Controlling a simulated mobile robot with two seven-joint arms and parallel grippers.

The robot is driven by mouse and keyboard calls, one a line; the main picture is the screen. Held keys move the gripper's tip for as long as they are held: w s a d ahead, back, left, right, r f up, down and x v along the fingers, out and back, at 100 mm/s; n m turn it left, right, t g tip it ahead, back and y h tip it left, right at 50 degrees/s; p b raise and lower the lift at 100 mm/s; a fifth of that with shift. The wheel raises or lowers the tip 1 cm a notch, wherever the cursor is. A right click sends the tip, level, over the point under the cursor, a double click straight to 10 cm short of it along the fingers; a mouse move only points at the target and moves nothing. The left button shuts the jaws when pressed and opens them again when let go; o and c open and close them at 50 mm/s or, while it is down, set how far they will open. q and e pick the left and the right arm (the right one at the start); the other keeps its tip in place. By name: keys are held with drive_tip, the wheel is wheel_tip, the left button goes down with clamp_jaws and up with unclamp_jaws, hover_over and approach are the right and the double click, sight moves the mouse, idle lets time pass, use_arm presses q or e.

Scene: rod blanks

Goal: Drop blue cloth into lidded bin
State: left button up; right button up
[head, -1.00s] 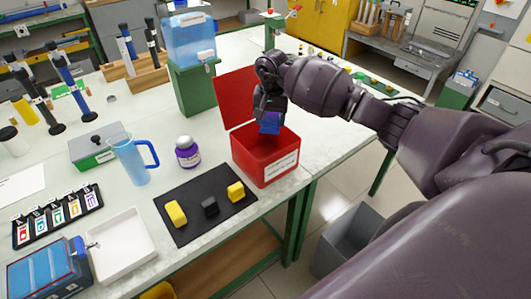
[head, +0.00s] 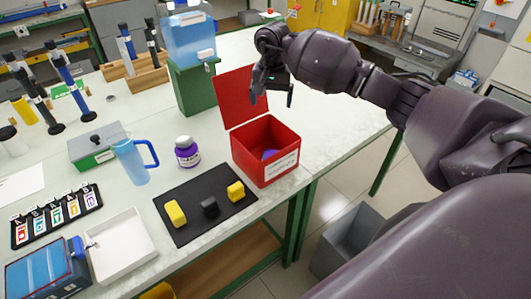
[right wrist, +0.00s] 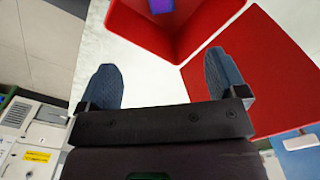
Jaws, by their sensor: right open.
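The red lidded bin (head: 265,166) stands on the table with its lid (head: 241,97) tilted open at the back. The blue cloth (head: 270,155) lies inside the bin, mostly hidden by the front wall. In the right wrist view the cloth (right wrist: 161,5) shows at the top edge, on the floor of the bin (right wrist: 190,28). My right gripper (head: 271,98) is open and empty above the bin's back edge, near the lid. Its two fingers (right wrist: 162,85) are wide apart in the right wrist view. My left gripper is not in view.
A black mat (head: 190,225) with two yellow blocks and a dark block lies in front of the bin. A purple-labelled bottle (head: 187,153) and a blue jug (head: 133,160) stand to the left. A green stand with a water tank (head: 189,40) is behind. The table is clear right of the bin.

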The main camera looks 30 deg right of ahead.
drive_tip(key=shift+r, duration=2.2)
